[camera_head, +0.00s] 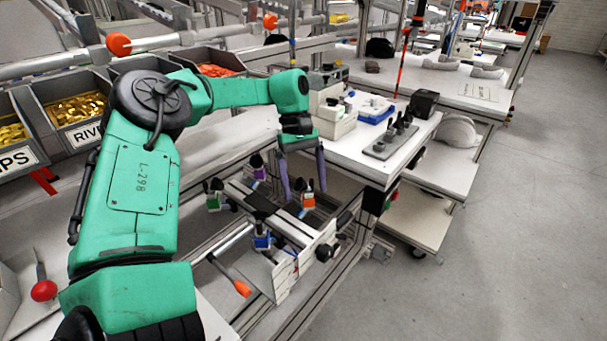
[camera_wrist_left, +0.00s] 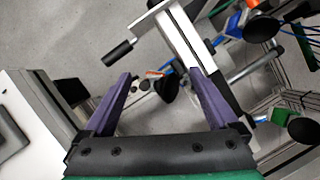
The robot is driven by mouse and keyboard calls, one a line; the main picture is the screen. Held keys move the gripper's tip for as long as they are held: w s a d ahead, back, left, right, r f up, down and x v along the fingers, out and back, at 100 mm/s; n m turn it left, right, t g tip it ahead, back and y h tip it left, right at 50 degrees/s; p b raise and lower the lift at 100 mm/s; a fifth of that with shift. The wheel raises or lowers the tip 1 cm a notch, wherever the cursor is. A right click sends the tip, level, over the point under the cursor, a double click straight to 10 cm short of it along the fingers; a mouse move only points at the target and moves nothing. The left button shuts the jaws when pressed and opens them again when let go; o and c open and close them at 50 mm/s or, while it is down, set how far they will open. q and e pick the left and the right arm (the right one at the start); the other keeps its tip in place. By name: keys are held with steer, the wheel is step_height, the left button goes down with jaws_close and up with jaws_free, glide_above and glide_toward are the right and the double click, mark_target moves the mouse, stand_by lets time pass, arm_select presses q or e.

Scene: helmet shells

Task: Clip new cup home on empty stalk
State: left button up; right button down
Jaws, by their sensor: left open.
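My left gripper (camera_head: 304,191) is open, with its two purple fingers pointing down over the fixture (camera_head: 290,262). A black cup (camera_head: 305,184) stands at the orange clip (camera_head: 308,201), between the fingertips. In the left wrist view the same black cup (camera_wrist_left: 167,90) lies between the open fingers (camera_wrist_left: 161,77), with a gap on each side. I cannot tell whether the cup is seated fully. Other dark cups show at the purple clip (camera_head: 260,173), the green clip (camera_head: 213,203) and the blue clip (camera_head: 262,242). No empty stalk can be made out. My right gripper is not in view.
A grey rack (camera_head: 381,152) with several dark pegs or cups stands on the white bench (camera_head: 352,160) at right. Bins of yellow parts (camera_head: 77,108) stand at left. Open floor lies at right.

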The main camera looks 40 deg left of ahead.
arm_select(q)
steer(key=p+v, duration=0.4)
steer(key=v, duration=1)
steer(key=shift+r, duration=0.2)
